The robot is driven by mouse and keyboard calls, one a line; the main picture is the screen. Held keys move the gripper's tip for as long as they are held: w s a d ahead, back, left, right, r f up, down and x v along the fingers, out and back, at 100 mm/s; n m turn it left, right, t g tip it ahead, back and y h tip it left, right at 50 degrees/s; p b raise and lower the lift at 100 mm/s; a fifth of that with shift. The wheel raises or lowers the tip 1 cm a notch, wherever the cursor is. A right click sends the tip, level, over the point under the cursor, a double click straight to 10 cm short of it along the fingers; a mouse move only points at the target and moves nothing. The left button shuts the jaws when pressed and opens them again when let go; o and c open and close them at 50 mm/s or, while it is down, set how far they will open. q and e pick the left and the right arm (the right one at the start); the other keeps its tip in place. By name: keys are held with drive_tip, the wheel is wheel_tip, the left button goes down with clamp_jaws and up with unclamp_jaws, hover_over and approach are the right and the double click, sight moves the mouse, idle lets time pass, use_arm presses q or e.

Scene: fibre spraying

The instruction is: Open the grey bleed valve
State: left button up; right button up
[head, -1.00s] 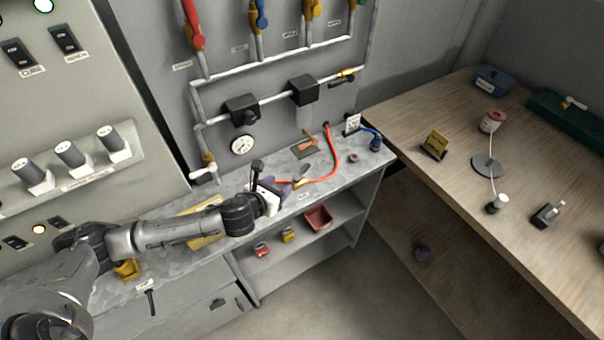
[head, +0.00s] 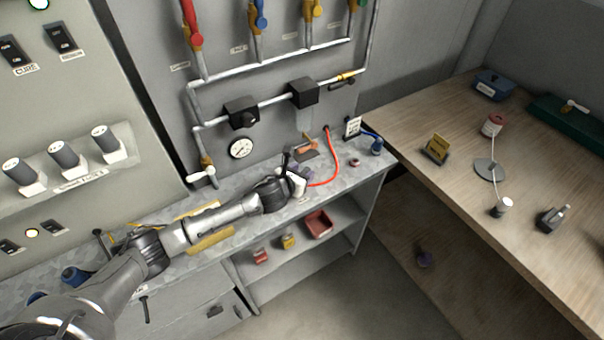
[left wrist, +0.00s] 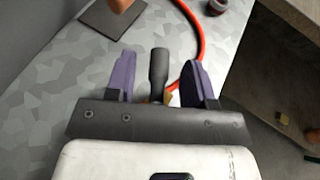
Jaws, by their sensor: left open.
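The dark grey handle of the bleed valve (left wrist: 158,72) stands between my left gripper's two purple fingers in the left wrist view. A bit of its brass body (left wrist: 171,98) shows beside the red hose. My left gripper (left wrist: 163,78) is open, with a finger on each side of the handle; a gap shows on both sides. In the head view my left gripper (head: 304,172) is low over the bench by the red hose (head: 333,160) and hides most of the valve. My right gripper is out of view.
The grey bench (head: 228,183) runs under the pipe wall with its gauge (head: 241,148). A small red cap (head: 355,162) and a blue fitting (head: 376,145) stand to the right. Bins sit on the shelf below.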

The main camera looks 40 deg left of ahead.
use_arm(q)
drive_tip(key=shift+w, duration=0.1)
clamp_jaws()
idle(0.5)
